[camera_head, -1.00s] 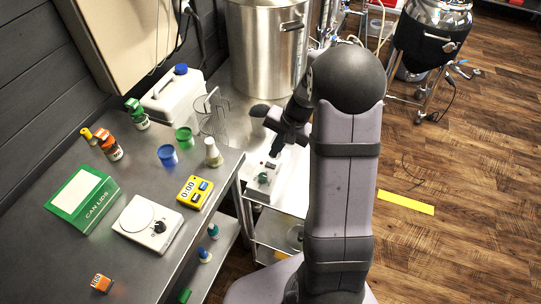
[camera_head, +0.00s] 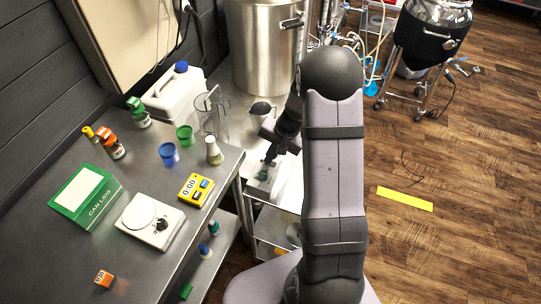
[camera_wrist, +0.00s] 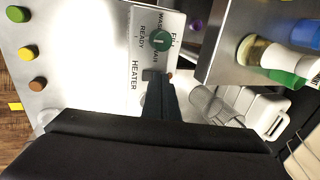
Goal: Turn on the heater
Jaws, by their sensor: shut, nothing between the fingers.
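The white control box (camera_head: 257,188) stands on the steel surface beyond the workbench, with a green knob (camera_head: 264,173) on top. In the wrist view, the white panel (camera_wrist: 115,75) carries the printed word HEATER and other lettering, with the green knob (camera_wrist: 161,41) marked by a white line. My gripper (camera_head: 270,159) is shut and empty, pointing down over the box. In the wrist view, its fingertips (camera_wrist: 158,76) lie over the panel beside the HEATER lettering. They cover most of the small switches there, and I cannot tell whether they touch.
A large steel pot (camera_head: 262,60) stands behind the box.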

